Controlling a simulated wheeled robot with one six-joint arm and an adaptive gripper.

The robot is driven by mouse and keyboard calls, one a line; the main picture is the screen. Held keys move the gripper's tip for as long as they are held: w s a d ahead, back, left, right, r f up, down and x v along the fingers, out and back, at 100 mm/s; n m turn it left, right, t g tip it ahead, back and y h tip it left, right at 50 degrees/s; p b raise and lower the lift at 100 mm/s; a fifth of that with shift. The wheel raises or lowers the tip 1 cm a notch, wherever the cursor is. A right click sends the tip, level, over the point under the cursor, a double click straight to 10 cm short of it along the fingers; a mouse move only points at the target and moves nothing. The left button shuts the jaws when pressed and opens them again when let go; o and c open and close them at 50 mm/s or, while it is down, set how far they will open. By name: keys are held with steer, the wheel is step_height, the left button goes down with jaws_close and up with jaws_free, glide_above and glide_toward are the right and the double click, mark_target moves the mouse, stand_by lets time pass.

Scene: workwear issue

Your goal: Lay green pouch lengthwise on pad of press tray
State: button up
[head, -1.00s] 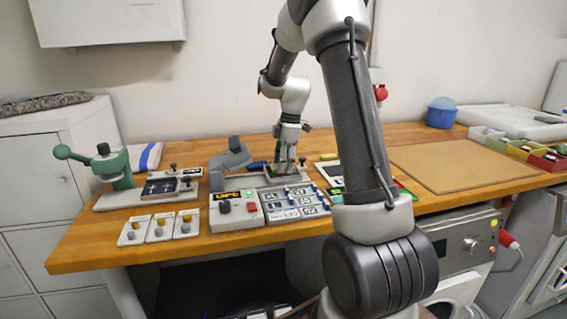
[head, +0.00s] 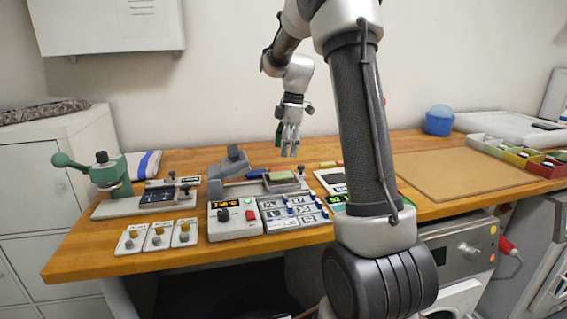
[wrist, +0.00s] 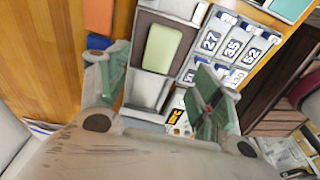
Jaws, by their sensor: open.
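The light green pouch (head: 283,175) lies on the dark pad of the press tray (head: 303,186), at the right end of the grey press. In the wrist view the pouch (wrist: 162,48) lies flat, its long side roughly along the tray (wrist: 137,62), with dark pad showing around it. My gripper (head: 290,152) is above the tray and apart from the pouch. In the wrist view its two green-padded fingers (wrist: 160,88) are spread wide with nothing between them.
The press head (head: 232,163) stands raised left of the tray. A control box (head: 234,222) and a panel of numbered tags (head: 293,210) are in front. A blue item (wrist: 99,42) and an orange item (wrist: 99,15) lie beside the tray. A brown mat (head: 455,174) lies clear at right.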

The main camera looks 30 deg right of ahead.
steer(key=s+a+r+m+t+h, duration=0.1)
steer(key=s+a+r+m, duration=0.2)
steer(key=s+r, duration=0.3)
steer(key=s+a+r+m+t, duration=0.1)
steer(key=s+a+r+m, duration=0.2)
steer(key=s, duration=0.4)
steer(key=s+a+f+m+t, duration=0.1)
steer(key=s+m, duration=0.3)
steer(key=s, duration=0.4)
steer(key=s+a+f+m+t, duration=0.1)
steer(key=s+m, duration=0.3)
steer(key=s, duration=0.5)
steer(key=shift+s+a+f+m+h, duration=0.2)
steer(key=shift+s+f+m+h, duration=0.1)
steer(key=shift+f+m+h, duration=0.1)
